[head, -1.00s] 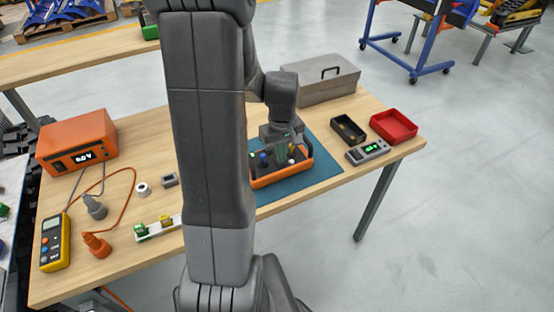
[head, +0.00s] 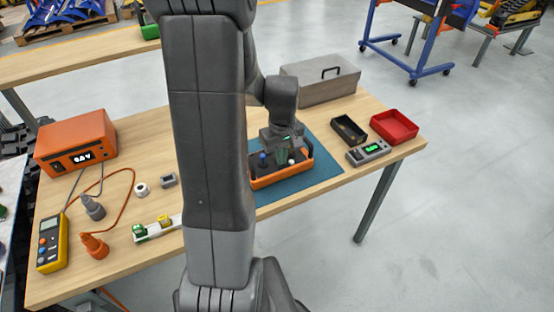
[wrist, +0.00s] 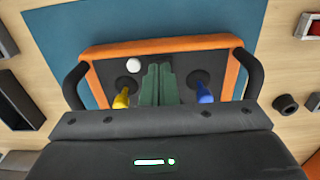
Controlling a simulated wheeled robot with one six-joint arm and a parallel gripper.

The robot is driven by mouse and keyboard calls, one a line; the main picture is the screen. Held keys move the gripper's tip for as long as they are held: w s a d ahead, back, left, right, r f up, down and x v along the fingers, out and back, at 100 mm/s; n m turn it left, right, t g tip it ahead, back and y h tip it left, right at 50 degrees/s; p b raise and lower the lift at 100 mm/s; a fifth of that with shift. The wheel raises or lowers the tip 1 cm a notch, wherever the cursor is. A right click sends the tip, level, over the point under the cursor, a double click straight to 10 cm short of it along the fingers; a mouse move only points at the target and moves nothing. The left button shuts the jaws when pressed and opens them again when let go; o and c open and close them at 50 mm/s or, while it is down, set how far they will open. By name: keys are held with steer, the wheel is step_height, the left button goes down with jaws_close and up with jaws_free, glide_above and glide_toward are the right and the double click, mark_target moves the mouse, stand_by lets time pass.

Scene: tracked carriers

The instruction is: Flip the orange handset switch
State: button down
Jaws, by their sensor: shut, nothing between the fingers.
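The orange handset (head: 283,179) lies on a blue mat on the bench. In the wrist view its orange frame (wrist: 160,45) surrounds a dark panel with black side handles. The panel carries a white round knob (wrist: 133,65), a yellow lever (wrist: 121,99) and a blue lever (wrist: 204,94). My gripper (wrist: 160,70) is shut and empty, its green fingers over the middle of the panel between the yellow and blue levers. I cannot tell whether it touches the panel. The part of the panel behind the fingers is hidden, and I cannot make out a separate switch.
The blue mat (head: 322,178) has bare room right of the handset. A grey toolbox (head: 320,80), a black tray (head: 348,130), a red tray (head: 394,126) and a grey meter (head: 368,152) stand around it. My arm hides the middle of the bench.

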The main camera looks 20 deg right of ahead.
step_height(320, 180, up, 7)
steer(key=p, duration=0.5)
steer(key=shift+f, duration=0.15)
stand_by(0.4)
